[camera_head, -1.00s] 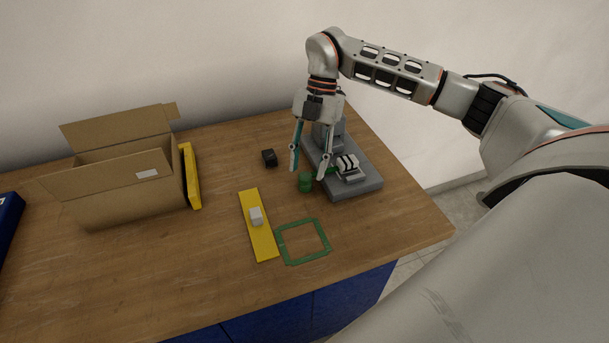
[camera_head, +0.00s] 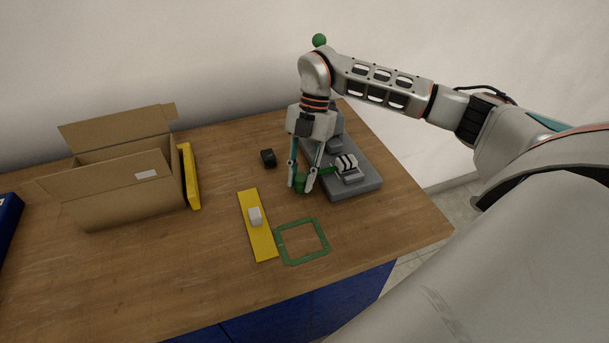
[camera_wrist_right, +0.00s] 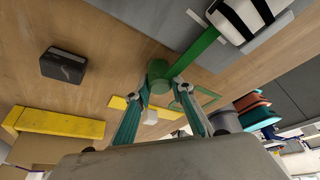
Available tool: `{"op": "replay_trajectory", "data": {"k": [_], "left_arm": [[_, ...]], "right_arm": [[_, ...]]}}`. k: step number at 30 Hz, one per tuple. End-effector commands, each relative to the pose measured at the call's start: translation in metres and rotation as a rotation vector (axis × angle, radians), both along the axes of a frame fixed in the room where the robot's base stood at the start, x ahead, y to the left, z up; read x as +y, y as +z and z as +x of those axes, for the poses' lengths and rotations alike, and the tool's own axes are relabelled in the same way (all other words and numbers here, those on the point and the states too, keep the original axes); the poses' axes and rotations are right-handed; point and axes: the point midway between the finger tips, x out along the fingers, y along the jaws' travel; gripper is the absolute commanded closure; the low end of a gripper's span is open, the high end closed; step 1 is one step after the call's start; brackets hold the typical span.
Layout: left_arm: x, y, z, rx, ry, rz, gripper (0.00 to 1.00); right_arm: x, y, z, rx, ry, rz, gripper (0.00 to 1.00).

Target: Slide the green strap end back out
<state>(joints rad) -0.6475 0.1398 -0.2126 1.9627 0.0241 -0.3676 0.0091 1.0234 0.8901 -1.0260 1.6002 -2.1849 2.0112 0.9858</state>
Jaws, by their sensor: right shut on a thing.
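The green strap (camera_head: 326,172) runs left from a white-and-black striped block (camera_head: 346,163) on a grey fixture (camera_head: 357,187). At its free end is a round green end piece (camera_head: 300,182), just off the fixture's left edge. My right gripper (camera_head: 301,188) points down with its fingers shut on this end piece. In the right wrist view the green end piece (camera_wrist_right: 158,76) sits between the fingertips, and the strap (camera_wrist_right: 197,48) still reaches the striped block. My left gripper is not in view.
A black box (camera_head: 268,158) lies left of the gripper. A yellow strip (camera_head: 262,239) with a white block (camera_head: 255,216) and a green square outline (camera_head: 327,238) lie nearer. An open carton (camera_head: 120,200) and a yellow piece (camera_head: 190,175) stand left.

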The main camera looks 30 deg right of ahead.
Motion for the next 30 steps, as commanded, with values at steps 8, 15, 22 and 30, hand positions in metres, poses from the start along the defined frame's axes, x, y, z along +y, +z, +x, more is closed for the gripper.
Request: {"op": "replay_trajectory", "data": {"k": [8, 15, 22, 30], "left_arm": [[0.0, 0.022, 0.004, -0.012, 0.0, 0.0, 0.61], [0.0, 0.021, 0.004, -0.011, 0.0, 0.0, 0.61], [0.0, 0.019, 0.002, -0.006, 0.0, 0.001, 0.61], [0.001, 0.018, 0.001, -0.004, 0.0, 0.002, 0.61]], "right_arm": [[0.052, 0.002, 0.012, -0.001, 0.004, 0.001, 1.0], [0.057, 0.0, 0.014, 0.0, 0.001, 0.0, 1.0], [0.057, 0.0, 0.013, 0.0, 0.001, 0.0, 0.61], [0.057, 0.0, 0.013, 0.0, 0.001, 0.0, 0.61]]}}
